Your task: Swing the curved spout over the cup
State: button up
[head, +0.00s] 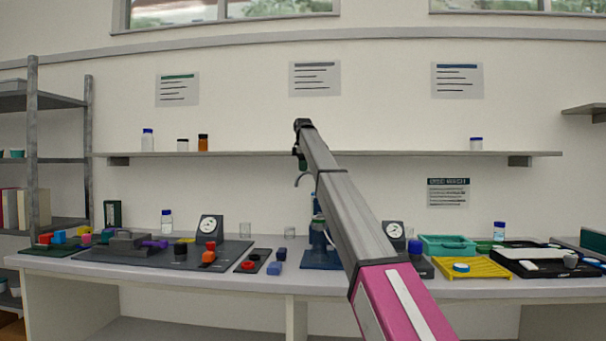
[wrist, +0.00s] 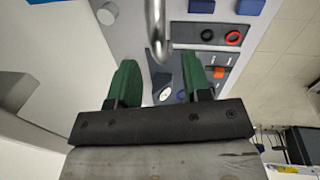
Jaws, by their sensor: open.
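The curved spout (head: 302,180) is a thin metal hook above the blue stand (head: 318,258), just below my gripper (head: 299,155) in the head view. In the wrist view the shiny spout (wrist: 158,30) comes down from the top edge and its end lies between the green fingertips of my gripper (wrist: 158,72). The fingers are apart, with clear gaps on both sides of the spout. A small clear cup (head: 290,232) stands on the bench just left of the stand; I cannot tell whether it is the task's cup. My arm hides part of the stand.
Dial gauges (head: 209,228) stand on both sides of the stand. A black tray with red and dark parts (head: 253,261) and a blue block (head: 275,268) lie left of the stand. A wall shelf (head: 240,154) runs behind my arm.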

jog(key=shift+w+f, duration=0.15)
jog(key=shift+f, duration=0.6)
jog(key=shift+w+f, duration=0.1)
jog(key=shift+f, duration=0.6)
grip_shut()
